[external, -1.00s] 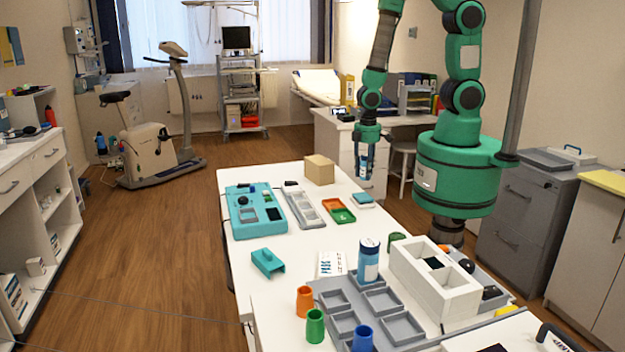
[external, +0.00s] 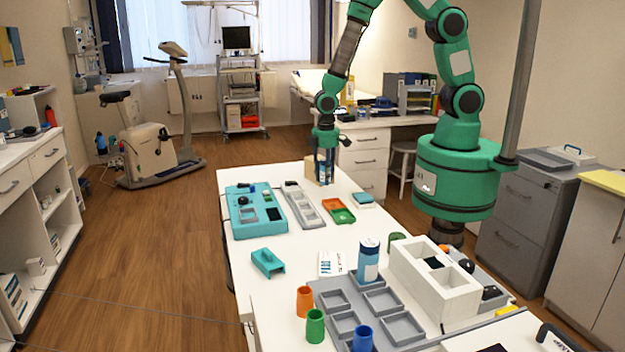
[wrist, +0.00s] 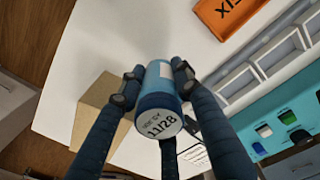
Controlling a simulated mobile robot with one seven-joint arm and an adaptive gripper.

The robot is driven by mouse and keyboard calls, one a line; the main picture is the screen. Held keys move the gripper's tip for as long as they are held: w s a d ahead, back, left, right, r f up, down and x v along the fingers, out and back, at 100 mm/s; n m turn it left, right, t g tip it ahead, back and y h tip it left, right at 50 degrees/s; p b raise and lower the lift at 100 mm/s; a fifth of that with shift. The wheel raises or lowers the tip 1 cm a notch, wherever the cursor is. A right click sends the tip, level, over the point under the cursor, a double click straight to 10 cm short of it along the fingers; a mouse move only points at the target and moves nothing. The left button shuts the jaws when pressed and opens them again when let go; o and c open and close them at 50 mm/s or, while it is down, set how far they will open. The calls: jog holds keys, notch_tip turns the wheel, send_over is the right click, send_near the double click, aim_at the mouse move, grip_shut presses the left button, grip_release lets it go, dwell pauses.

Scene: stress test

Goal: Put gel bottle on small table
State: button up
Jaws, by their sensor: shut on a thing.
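My gripper (external: 325,178) is at the far end of the long white table (external: 290,268), right beside a cardboard box. In the wrist view its fingers (wrist: 155,85) are closed around a light blue bottle (wrist: 159,76), with a white end printed "11/28" facing the camera. I take this to be the gel bottle. The fingers hide much of it in the external view, and I cannot tell whether its base touches the tabletop. Another blue bottle with a white label (external: 368,262) stands upright near the grey tray. I cannot tell which surface is the small table.
The cardboard box (wrist: 98,112) is left of the held bottle in the wrist view. A teal case (external: 240,222), a compartment tray (external: 305,207) and orange and green trays (external: 338,211) lie nearby. A white desk (external: 362,150) with drawers stands behind.

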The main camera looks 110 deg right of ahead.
jog(key=shift+w, duration=0.15)
jog(key=shift+f, duration=0.1)
jog(key=shift+f+b, duration=0.4)
jog(key=shift+f, duration=1.3)
jog(key=shift+f, duration=0.1)
jog(key=o, duration=1.2)
jog(key=shift+o, duration=0.2)
notch_tip(320, 180, up, 12)
jog(key=shift+r+p, duration=0.1)
jog(key=shift+p, duration=0.95)
